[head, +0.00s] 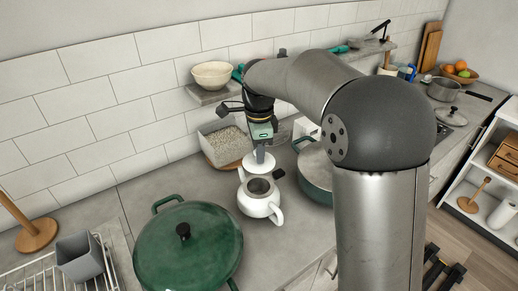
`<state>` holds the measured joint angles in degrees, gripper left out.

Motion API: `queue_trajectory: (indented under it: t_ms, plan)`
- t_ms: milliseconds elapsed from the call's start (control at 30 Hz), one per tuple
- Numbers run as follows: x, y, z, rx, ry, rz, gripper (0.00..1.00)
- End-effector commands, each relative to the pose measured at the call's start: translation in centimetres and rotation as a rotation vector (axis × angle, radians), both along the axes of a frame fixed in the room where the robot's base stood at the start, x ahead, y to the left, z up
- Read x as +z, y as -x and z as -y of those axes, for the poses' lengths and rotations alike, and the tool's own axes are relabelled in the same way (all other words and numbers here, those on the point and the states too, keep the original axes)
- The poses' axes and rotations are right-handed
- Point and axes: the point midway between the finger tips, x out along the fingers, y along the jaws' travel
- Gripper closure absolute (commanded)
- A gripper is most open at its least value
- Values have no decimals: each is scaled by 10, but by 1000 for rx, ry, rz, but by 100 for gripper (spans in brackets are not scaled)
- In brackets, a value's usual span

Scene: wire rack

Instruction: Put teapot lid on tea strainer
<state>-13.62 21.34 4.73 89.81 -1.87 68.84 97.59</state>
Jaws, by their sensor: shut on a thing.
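The white teapot (262,206) stands upright on the counter, its spout toward the lower right. The tea strainer (259,187) appears as a grey mesh ring in the teapot's mouth, with a dark handle (278,173) out to the right. The white teapot lid (258,162) is held just above and slightly behind the strainer, and seems apart from it. My gripper (261,147) points down and is shut on the lid. Its fingertips are small and partly hidden here, and I cannot tell the exact gap below the lid.
A large green lidded pot (190,250) stands at the left front. Another green pot (318,168) is close on the right, partly behind my arm. A grey box of pale grains (222,143) sits behind the teapot. Some bare counter (285,245) lies in front.

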Motion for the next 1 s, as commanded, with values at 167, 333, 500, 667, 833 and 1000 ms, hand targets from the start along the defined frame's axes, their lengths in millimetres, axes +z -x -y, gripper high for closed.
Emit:
queue_trajectory:
  t_ms: [167, 333, 500, 667, 833, 1000]
  plan:
    - [-15, 0, 0, 0, 0, 0, 100]
    - [-31, 0, 0, 0, 0, -1, 100]
    - [-48, 0, 0, 1, 0, -1, 100]
    - [-58, 0, 0, 1, -1, 0, 100]
    - [-61, 0, 0, 1, 0, 0, 100]
    - [-61, 0, 0, 1, 0, 0, 100]
